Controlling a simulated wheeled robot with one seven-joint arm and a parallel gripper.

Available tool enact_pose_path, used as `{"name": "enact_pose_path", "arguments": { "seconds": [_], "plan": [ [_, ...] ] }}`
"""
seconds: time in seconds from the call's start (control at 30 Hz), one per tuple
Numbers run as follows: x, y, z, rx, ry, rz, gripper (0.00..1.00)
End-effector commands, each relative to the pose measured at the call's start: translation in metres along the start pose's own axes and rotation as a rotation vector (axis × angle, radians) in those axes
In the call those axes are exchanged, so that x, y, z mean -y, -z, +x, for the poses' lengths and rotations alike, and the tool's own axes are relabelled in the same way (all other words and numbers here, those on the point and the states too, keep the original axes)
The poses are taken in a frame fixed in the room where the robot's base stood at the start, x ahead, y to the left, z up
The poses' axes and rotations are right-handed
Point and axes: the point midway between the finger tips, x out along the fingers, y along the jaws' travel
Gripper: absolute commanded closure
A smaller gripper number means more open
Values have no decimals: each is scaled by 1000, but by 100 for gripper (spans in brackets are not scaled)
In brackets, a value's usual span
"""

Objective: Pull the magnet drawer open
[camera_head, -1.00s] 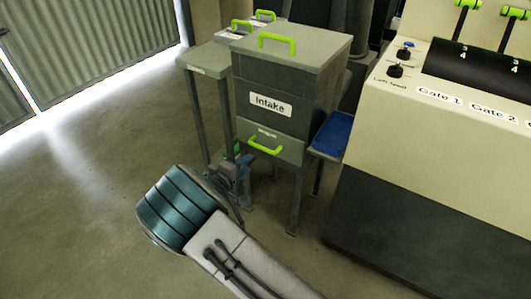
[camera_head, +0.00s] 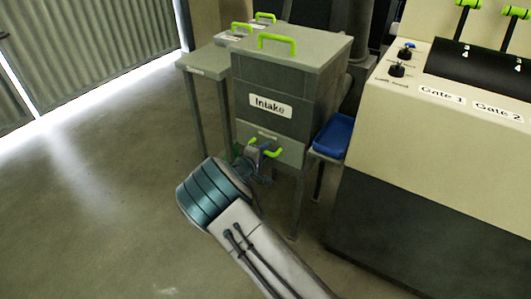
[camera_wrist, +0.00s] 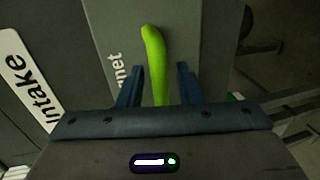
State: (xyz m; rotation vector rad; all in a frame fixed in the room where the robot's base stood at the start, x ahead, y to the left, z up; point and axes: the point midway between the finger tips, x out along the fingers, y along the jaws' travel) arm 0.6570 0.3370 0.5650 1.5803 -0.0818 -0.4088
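The magnet drawer (camera_head: 291,153) is the grey front below the "Intake" label on the grey intake cabinet. It looks flush with the cabinet. Its bright green handle (camera_head: 275,153) is partly hidden by my gripper (camera_head: 259,160) in the head view. In the wrist view, the handle (camera_wrist: 154,55) crosses the drawer front (camera_wrist: 118,22) beside its partly covered label. My gripper (camera_wrist: 159,80) is open, with one blue finger on each side of the handle and visible gaps between fingers and handle.
A blue tray (camera_head: 334,136) sits right of the cabinet, beside the large cream machine (camera_head: 420,125). A grey side table (camera_head: 203,62) stands left. The cabinet lid has a green handle (camera_head: 277,41). The floor at left is clear.

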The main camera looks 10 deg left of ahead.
Motion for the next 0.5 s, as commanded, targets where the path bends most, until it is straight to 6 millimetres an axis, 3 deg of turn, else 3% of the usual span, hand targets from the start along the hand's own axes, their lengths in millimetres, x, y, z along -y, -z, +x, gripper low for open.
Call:
{"name": "enact_pose_path", "arguments": {
  "seconds": [0.07,0.17,0.5],
  "plan": [
    [0,0,0,1,0,0,73],
    [0,0,0,1,0,0,100],
    [2,0,-8,1,1,0,100]
  ]
}}
